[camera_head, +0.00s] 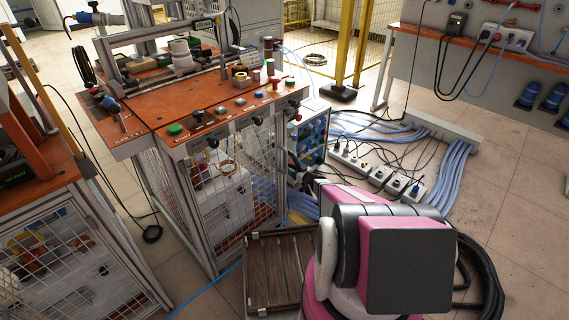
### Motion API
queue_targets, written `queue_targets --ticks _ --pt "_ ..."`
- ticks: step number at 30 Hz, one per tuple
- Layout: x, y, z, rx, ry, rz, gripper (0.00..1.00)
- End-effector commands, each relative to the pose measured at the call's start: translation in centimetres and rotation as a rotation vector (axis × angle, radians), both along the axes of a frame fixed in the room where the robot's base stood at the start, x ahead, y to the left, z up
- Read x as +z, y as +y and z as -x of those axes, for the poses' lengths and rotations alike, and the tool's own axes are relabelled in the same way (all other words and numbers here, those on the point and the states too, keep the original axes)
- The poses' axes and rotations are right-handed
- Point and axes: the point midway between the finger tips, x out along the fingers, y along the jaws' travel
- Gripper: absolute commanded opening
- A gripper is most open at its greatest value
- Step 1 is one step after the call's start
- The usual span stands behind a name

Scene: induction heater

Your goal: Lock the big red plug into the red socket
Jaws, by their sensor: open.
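I cannot make out a big red plug for certain. A thin red fitting (513,4) shows on the grey panel at the upper right, cut by the top edge; I cannot tell whether it is the plug or the socket. Small red knobs (275,83) sit on the front right of the orange-topped bench (215,107). A pink and dark grey body (408,262), which looks like part of my arm, fills the lower right foreground. My gripper does not show in this view.
A power strip (350,160) and pale blue hoses (450,180) lie on the floor behind the pink body. A wooden slatted crate (283,270) stands left of it. A blue plug (95,18) is at the upper left. Open tiled floor lies at the right.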

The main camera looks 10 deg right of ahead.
Motion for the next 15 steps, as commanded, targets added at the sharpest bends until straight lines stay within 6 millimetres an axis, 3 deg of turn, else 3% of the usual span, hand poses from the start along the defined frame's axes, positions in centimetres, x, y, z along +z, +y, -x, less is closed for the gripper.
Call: queue_targets --ticks 15 --pt "-0.1 3.6 -5.2 0.000 0.000 0.000 0.68"
